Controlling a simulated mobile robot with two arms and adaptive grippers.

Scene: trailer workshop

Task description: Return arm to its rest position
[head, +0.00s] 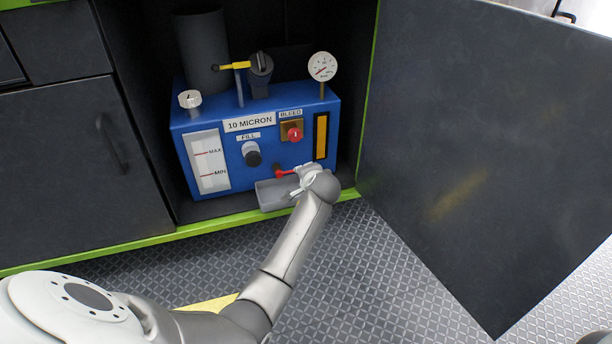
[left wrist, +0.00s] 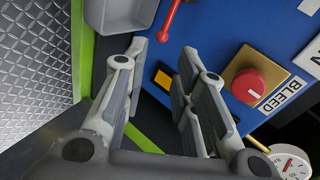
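My left arm reaches from the lower left to the front of a blue unit (head: 215,125) inside an open cabinet. My left gripper (head: 303,178) is close to a small red lever (head: 284,174) low on the unit's front, above a grey tray (head: 270,196). In the left wrist view the left gripper (left wrist: 166,52) has its fingers spread with nothing between them. The red lever (left wrist: 171,18) shows just beyond the fingertips, apart from them in that picture. My right gripper is not in view.
A red bleed knob (head: 293,134), a black fill knob (head: 251,153) and a gauge (head: 323,67) are on the unit. The open dark door (head: 480,150) stands on the right. The cabinet has a green edge (head: 130,244). Patterned floor (head: 370,290) lies clear in front.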

